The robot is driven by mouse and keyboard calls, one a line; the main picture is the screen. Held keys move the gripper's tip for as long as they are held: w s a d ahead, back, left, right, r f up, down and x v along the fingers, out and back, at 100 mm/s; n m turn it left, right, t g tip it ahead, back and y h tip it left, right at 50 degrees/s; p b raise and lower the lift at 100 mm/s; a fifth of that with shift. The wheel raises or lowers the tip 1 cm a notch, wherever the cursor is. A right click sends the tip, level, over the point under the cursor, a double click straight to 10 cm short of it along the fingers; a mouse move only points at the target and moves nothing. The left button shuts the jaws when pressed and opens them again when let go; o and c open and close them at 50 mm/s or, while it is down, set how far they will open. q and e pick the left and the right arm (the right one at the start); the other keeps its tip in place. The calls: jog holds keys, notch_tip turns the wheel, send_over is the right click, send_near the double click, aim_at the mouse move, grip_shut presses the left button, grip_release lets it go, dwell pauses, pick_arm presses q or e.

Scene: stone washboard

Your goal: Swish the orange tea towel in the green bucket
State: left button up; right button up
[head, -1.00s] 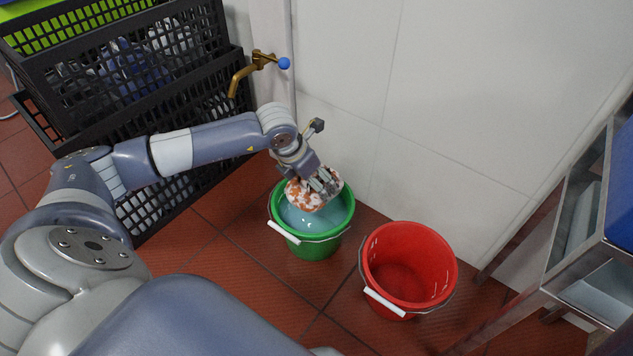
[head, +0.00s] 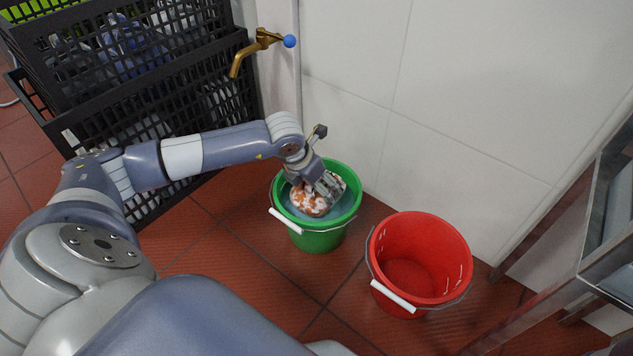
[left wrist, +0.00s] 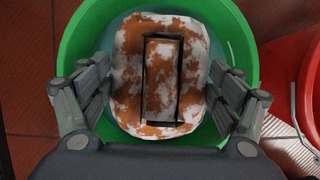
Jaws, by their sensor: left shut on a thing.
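The orange tea towel (head: 311,201) is a bunched bundle, orange mottled with white, and it is down inside the green bucket (head: 318,241). Bluish water shows around it below the rim. My left gripper (head: 326,187) reaches into the bucket from above and is shut on the towel. In the left wrist view, the towel (left wrist: 160,75) sits between the two fingers of my left gripper (left wrist: 158,92), with the green bucket's rim (left wrist: 75,45) around it. The towel's underside is hidden. My right gripper is not in view.
An empty red bucket (head: 418,262) stands to the right of the green one. A brass tap (head: 250,50) with a blue knob is on the wall behind. Black crates (head: 150,100) are stacked at the left, and a metal rack (head: 600,235) stands at the right.

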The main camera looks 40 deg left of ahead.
pick_arm(q)
notch_tip(320, 180, down, 8)
jog(key=b, duration=0.6)
jog(key=shift+f, duration=0.25)
jog(key=shift+r, duration=0.1)
